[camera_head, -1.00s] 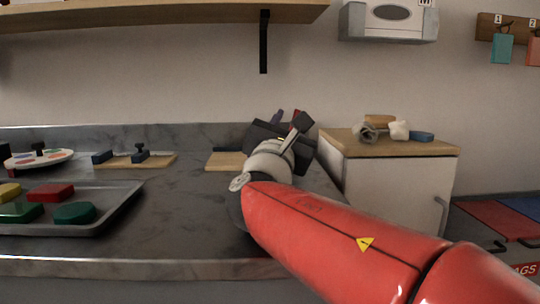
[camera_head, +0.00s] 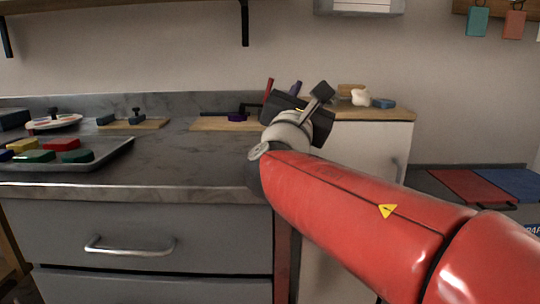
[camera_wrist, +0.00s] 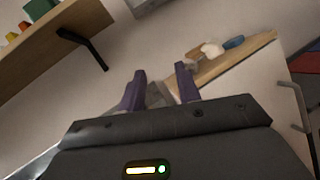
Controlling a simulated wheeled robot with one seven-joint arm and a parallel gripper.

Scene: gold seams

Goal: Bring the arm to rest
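My red arm reaches from the lower right in the head view. My gripper (camera_head: 297,108) is raised at its end, in front of the wall and the wooden-topped cabinet. In the wrist view my gripper (camera_wrist: 160,73) shows two purple fingers standing apart, with nothing clearly held between them. A grey patch shows between the fingers, too blurred to name. In the head view the fingers are mostly hidden behind the dark gripper body.
A grey counter (camera_head: 200,160) with a tray (camera_head: 110,155) of coloured blocks stands left. A cabinet (camera_head: 385,115) carrying small objects stands behind my gripper. A shelf (camera_wrist: 50,45) hangs above. Red and blue panels (camera_head: 468,186) lie right.

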